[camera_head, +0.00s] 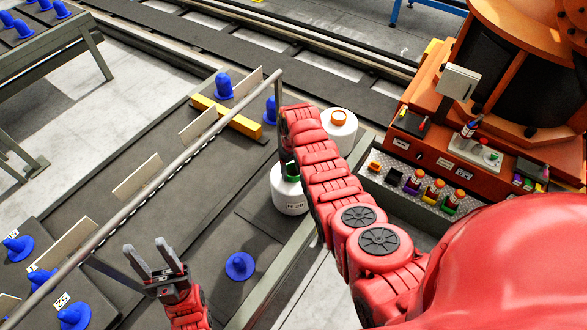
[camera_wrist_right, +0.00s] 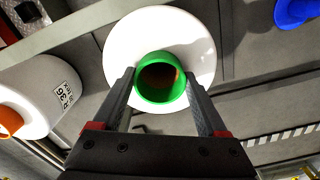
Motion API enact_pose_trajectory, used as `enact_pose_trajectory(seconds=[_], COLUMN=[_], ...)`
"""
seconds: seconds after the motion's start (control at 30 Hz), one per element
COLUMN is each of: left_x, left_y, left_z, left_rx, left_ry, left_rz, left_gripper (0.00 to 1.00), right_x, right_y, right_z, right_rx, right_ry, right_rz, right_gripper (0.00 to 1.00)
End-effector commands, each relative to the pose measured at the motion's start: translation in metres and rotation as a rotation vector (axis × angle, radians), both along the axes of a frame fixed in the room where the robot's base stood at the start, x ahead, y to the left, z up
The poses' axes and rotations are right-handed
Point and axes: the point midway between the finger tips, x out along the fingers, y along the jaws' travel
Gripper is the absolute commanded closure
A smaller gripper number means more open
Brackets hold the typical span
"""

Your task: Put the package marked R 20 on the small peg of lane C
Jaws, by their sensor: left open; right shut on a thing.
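The white package marked R 20 (camera_head: 291,198) has a green core and is upright beside my right arm. In the right wrist view its white body (camera_wrist_right: 203,38) and green core (camera_wrist_right: 160,95) lie between the fingers. My right gripper (camera_wrist_right: 160,76) is shut on that core. In the head view my arm mostly hides this gripper. I cannot tell whether the package is lifted. My left gripper (camera_head: 147,246) is open and empty over the dark panels. A blue peg (camera_head: 240,266) stands to its right. No lane C mark is readable.
A white package with an orange core (camera_head: 339,122), marked R 36 in the wrist view (camera_wrist_right: 40,95), stands behind my right arm. A long grey rail (camera_head: 190,146) crosses diagonally. More blue pegs (camera_head: 223,86) stand beyond a yellow bar (camera_head: 227,116). An orange machine (camera_head: 470,150) is at right.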

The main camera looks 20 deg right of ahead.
Motion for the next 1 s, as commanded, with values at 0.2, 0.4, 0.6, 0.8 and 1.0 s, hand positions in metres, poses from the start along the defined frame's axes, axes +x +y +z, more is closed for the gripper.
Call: enact_pose_trajectory(seconds=[0.2,0.4,0.6,0.8,1.0], left_x=[0.0000,0.0000,0.0000,0.0000,0.0000], left_y=[0.0000,0.0000,0.0000,0.0000,0.0000], left_z=[0.0005,-0.0017,-0.0049,-0.0038,-0.0046], left_rx=[0.000,0.000,0.000,0.000,0.000], left_ry=[0.000,0.000,0.000,0.000,0.000], left_rz=[0.000,0.000,0.000,0.000,0.000], left_gripper=[0.50,0.50,0.50,0.50,0.50], right_x=[0.0016,0.0016,0.0014,0.0008,0.0003], right_y=[0.0000,0.0000,0.0000,-0.0001,0.0000], right_z=[0.0020,-0.0002,-0.0038,-0.0033,-0.0041], right_rx=[0.000,0.000,0.000,0.000,0.000], right_ry=[-0.004,-0.004,-0.004,-0.002,-0.001], right_rz=[0.000,0.000,0.000,0.000,0.000], right_gripper=[1.00,1.00,1.00,0.00,0.00])
